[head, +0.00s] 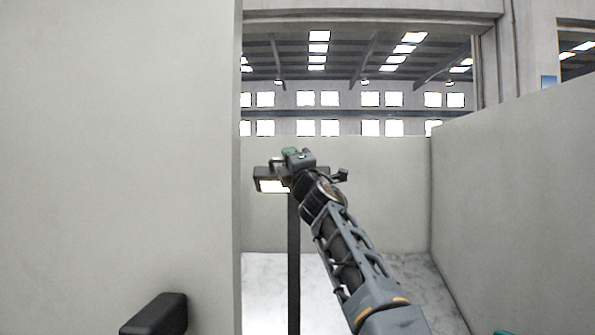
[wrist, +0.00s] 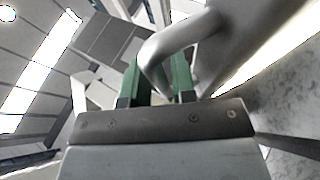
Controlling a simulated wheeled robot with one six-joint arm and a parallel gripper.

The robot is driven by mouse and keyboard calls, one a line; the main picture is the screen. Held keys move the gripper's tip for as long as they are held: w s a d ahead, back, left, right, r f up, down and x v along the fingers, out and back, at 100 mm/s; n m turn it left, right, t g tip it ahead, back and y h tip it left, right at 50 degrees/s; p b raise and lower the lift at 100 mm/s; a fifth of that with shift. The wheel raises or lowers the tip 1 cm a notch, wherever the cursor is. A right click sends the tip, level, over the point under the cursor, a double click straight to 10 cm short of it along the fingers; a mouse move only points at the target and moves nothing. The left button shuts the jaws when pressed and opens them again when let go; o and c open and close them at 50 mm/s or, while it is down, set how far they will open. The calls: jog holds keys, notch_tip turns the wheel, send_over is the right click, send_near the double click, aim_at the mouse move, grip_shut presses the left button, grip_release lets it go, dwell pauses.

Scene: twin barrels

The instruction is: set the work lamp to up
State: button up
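The work lamp (head: 272,186) is in the middle of the head view, on a dark upright post (head: 294,255). Its lit white panel shows left of the post top; my arm hides part of its right side. My gripper (head: 291,154) is at the top of the lamp. In the wrist view, its two green fingers (wrist: 157,82) stand on either side of a bent grey bar (wrist: 187,42), which looks like the lamp's handle. The bar fills the gap between the fingers with little room showing.
A pale wall (head: 120,140) stands close on the left, with a dark block (head: 157,314) low in front of it. A low partition (head: 515,190) runs along the right, another (head: 385,190) behind the lamp. Pale floor (head: 262,290) shows around the post.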

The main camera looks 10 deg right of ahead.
jog(key=b+v, duration=0.8)
jog(key=v, duration=0.5)
jog(key=shift+s+b, duration=0.3)
jog(key=shift+b, duration=0.05)
jog(key=shift+d+f, duration=0.1)
jog(key=shift+c, duration=0.2)
